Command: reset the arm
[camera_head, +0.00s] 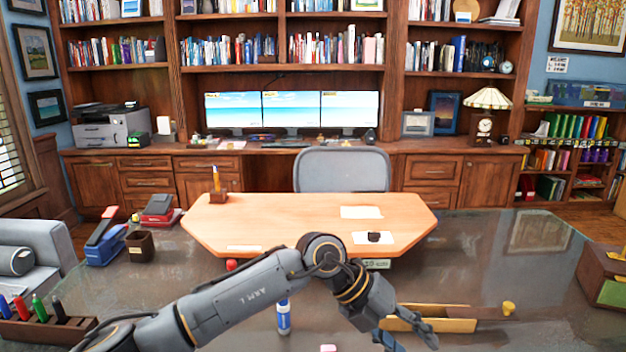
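My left arm (245,290) comes in from the left, bends at an elbow above the middle of the desk, and reaches down to the right. My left gripper (408,339) is low in the view, right of centre. Its fingers look spread apart, with nothing visible held between them. It is in front of a yellow and brown wooden tray-like piece (460,325) and hides part of it; I cannot tell whether they touch. My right gripper is not in view.
The dark desk (235,320) holds a blue marker (284,318), a small red object (231,265), a brown cup (140,246), a blue stapler (104,248), and a pen holder (40,332). A light wooden board (300,220) lies behind the arm. A box (603,275) stands right.

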